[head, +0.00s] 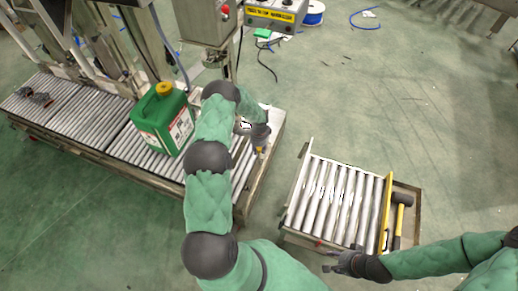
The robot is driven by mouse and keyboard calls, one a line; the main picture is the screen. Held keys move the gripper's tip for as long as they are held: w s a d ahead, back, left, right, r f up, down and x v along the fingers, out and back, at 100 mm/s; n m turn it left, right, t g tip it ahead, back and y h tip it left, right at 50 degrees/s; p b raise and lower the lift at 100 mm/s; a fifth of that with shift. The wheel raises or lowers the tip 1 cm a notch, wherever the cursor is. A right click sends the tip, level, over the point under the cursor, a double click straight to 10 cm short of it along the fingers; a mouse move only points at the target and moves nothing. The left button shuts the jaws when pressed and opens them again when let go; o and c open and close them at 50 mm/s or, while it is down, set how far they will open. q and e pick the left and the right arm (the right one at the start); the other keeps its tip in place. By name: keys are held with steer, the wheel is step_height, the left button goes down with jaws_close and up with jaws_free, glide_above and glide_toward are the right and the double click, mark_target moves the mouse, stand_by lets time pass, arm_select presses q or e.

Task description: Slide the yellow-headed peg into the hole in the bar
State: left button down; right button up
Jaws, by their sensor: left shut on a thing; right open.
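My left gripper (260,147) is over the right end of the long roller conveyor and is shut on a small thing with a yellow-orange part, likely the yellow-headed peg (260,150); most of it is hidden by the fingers. My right gripper (332,262) is open at the near edge of the small roller stand, low in the view. A yellow bar (386,213) runs along the right side of that stand; I cannot tell whether it is the bar with the hole, and I see no hole.
The long conveyor (60,143) carries a green jug with a yellow cap (165,118). The small roller stand (304,178) has a hammer (401,212) beside its rollers. A control box (275,14) stands at the back. Open floor lies between conveyor and stand.

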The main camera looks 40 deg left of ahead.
arm_select(q)
steer(key=shift+f+b, duration=0.65)
steer(key=shift+f, duration=0.55)
steer(key=c, duration=0.9)
jaws_free()
steer(key=shift+r, duration=0.1)
step_height(320, 180, up, 12)
steer(key=shift+f, duration=0.1)
